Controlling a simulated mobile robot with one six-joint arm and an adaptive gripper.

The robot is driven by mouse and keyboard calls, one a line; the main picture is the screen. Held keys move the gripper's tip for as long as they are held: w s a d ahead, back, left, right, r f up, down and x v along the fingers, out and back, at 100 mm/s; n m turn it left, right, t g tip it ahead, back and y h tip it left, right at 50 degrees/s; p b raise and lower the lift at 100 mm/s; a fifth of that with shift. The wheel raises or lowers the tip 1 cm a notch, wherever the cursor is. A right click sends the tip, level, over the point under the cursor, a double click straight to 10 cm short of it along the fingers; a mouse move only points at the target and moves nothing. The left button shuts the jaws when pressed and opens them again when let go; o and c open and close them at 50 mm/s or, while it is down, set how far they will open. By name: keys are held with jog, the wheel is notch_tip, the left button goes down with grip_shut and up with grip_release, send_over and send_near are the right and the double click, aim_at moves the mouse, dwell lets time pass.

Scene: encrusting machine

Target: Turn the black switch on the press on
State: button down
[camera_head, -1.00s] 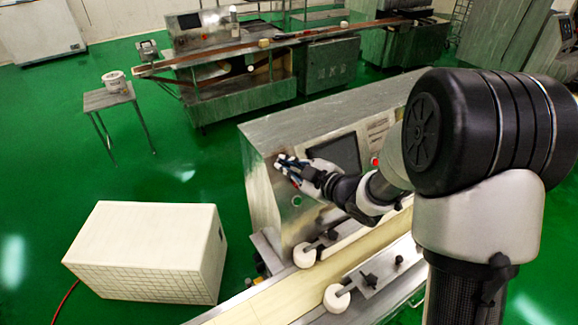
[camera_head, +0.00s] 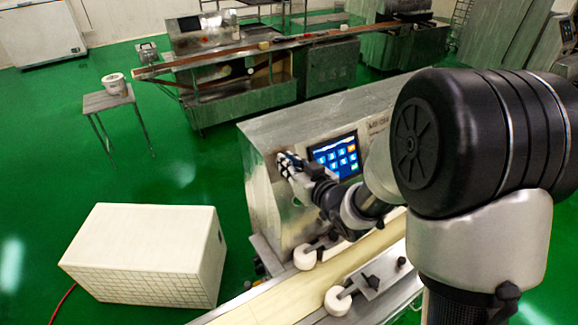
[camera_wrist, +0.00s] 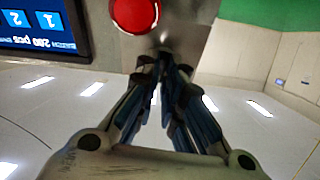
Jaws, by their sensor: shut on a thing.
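The press is the steel machine (camera_head: 262,190) in the middle of the head view. Its touch screen (camera_head: 334,156) is lit blue with several icons, and part of it shows in the wrist view (camera_wrist: 40,28). My gripper (camera_head: 286,161) is at the upper left of the press's front face, left of the screen. In the wrist view my gripper (camera_wrist: 165,62) has its fingers drawn together at the steel face, close to a round red button (camera_wrist: 135,13). It is shut on the black switch, which the fingers hide almost wholly.
A conveyor belt (camera_head: 275,302) with white rollers (camera_head: 304,257) runs along the front of the press. A white box (camera_head: 140,250) stands on the floor at left. A small table (camera_head: 107,98) with a bucket and another machine line (camera_head: 238,103) stand behind.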

jog(key=m+h, duration=0.1)
jog(key=m, duration=0.4)
jog(key=shift+m+h, duration=0.5)
jog(key=shift+m, duration=1.3)
jog(key=c, duration=1.7)
grip_release()
jog(key=shift+t, duration=0.3)
jog(key=shift+s, duration=0.1)
jog(key=v, duration=0.7)
jog(key=shift+s+r, duration=0.15)
jog(key=shift+d, duration=0.1)
